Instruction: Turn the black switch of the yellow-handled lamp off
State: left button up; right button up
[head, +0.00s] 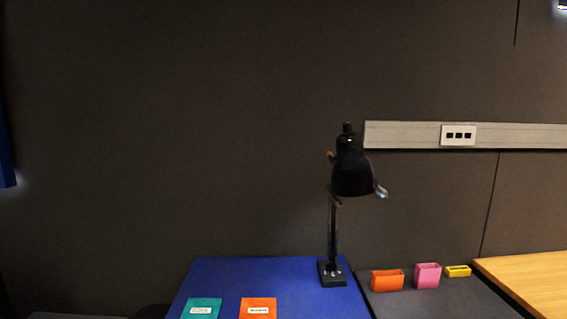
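A black desk lamp (351,177) stands on the blue tabletop (262,276), near its right back corner. Its shade hangs at the top of a thin dark arm (333,228), above a small black base (332,274). A small yellow-orange part (330,154) shows at the left of the shade, and a pale silvery piece (381,191) sticks out at its lower right. I cannot make out a black switch or tell whether the lamp is lit. Small light spots show on the base. Neither of my grippers is in view.
A teal card (201,308) and an orange card (258,308) lie at the front of the blue top. Orange (387,281), pink (427,276) and yellow (458,271) containers stand on the dark surface at right. A wooden top (530,281) lies beyond. A socket rail (410,135) crosses the wall.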

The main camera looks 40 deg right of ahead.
aim_at(346, 126)
jog(key=u, duration=0.5)
jog(key=k, duration=0.95)
jog(key=z, duration=1.7)
jog(key=i, duration=0.5)
jog(key=u, duration=0.05)
jog(key=k, duration=0.5)
jog(key=u, duration=0.8)
jog(key=i, duration=0.55)
jog(key=z, duration=0.8)
